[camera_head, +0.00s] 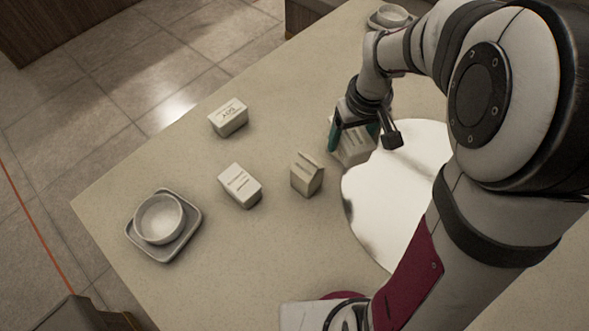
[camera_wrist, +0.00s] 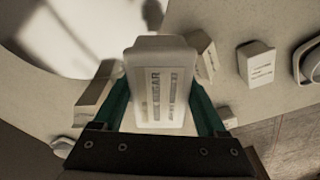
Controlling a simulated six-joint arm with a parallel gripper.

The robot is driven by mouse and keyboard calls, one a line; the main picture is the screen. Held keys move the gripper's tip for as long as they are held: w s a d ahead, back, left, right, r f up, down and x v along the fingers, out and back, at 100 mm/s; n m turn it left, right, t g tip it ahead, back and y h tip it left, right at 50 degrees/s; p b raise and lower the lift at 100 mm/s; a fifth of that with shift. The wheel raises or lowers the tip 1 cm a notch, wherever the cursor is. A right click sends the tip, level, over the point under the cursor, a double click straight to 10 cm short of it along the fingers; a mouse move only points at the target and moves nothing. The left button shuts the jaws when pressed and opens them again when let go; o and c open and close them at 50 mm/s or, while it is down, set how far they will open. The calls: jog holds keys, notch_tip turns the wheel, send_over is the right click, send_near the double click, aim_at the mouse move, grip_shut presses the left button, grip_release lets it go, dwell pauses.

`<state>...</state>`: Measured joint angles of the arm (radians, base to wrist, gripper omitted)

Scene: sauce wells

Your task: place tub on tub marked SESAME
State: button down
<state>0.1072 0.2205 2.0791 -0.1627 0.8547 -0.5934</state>
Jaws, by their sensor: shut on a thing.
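My gripper (camera_head: 354,133) is shut on a pale tub (camera_head: 356,150), held near the left edge of the round white area. In the wrist view the tub (camera_wrist: 160,90) sits between the green fingers, with dark print that seems to include "SUGAR". A white printed tub (camera_head: 228,119) lies to the left of the gripper in the head view. Another printed tub (camera_head: 240,187) is nearer the front and also shows in the wrist view (camera_wrist: 256,63). I cannot read which one is marked SESAME.
A pale carton (camera_head: 307,175) stands between the front tub and the white round area (camera_head: 405,200). A round bowl (camera_head: 159,218) sits on a square tray (camera_head: 165,255) at the left. Another bowl (camera_head: 390,15) is at the far edge.

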jog(key=s+a+r+n, duration=0.15)
jog(key=a+n, duration=0.35)
jog(key=a, duration=0.7)
send_over(238, 180)
jog(key=shift+y, duration=0.3)
jog(key=f, duration=0.6)
jog(key=shift+s+d+f, duration=0.2)
notch_tip(238, 180, down, 3)
jog(key=shift+a+f, duration=0.1)
jog(key=shift+f, duration=0.45)
jog(key=shift+f, duration=0.15)
grip_release()
notch_tip(238, 180, up, 12)
jog(key=s+d, duration=0.1)
jog(key=s+d+r+m+g, duration=0.1)
jog(key=s+d+r+m, duration=0.3)
jog(key=s+d+m, duration=0.85)
jog(key=s+d, duration=0.4)
jog(key=s, duration=0.2)
jog(key=shift+s+f+m+g+y, duration=0.3)
jog(key=shift+f+m+y, duration=0.05)
jog(key=shift+f+y, duration=0.05)
